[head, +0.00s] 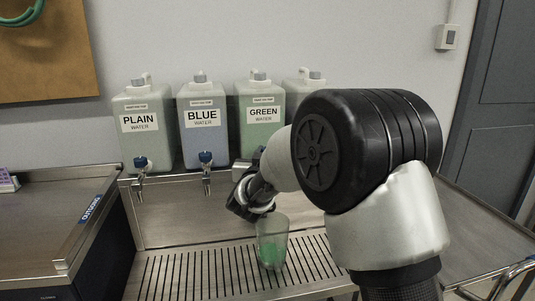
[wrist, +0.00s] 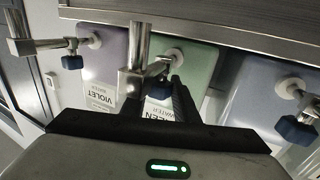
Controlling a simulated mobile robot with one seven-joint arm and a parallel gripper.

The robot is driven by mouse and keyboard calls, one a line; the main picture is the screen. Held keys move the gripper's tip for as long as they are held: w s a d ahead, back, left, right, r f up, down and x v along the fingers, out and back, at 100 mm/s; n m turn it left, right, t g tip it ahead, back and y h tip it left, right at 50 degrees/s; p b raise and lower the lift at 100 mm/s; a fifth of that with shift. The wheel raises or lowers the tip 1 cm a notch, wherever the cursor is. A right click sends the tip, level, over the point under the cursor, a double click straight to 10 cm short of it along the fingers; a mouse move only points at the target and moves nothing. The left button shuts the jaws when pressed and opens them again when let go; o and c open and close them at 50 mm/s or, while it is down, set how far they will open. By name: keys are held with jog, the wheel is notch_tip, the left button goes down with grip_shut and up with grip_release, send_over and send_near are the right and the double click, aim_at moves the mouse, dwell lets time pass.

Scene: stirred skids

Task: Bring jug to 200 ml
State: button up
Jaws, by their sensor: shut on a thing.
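The clear jug (head: 273,228) stands upright on the slotted drip tray (head: 190,275), below the GREEN canister (head: 262,131). It holds some green liquid; I cannot read any level marks. My gripper (head: 245,200) is above and left of the jug, at the GREEN tap, which it hides in the head view. In the wrist view, which is upside down, my gripper (wrist: 168,92) is shut on the blue handle of the green tap (wrist: 136,55). I cannot tell whether liquid is flowing.
PLAIN (head: 140,140) and BLUE (head: 202,140) canisters with taps stand to the left. The VIOLET canister (wrist: 98,60) is mostly hidden behind my arm in the head view. A steel counter marked OUTBOUND (head: 60,215) is at the left.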

jog(key=o, duration=1.1)
jog(key=shift+r, duration=0.1)
jog(key=shift+c, duration=0.2)
jog(key=shift+s, duration=0.1)
jog(key=s+a+p, duration=0.1)
jog(key=s+p, duration=0.1)
jog(key=s, duration=1.5)
jog(key=shift+a, duration=0.25)
jog(key=shift+s, duration=0.1)
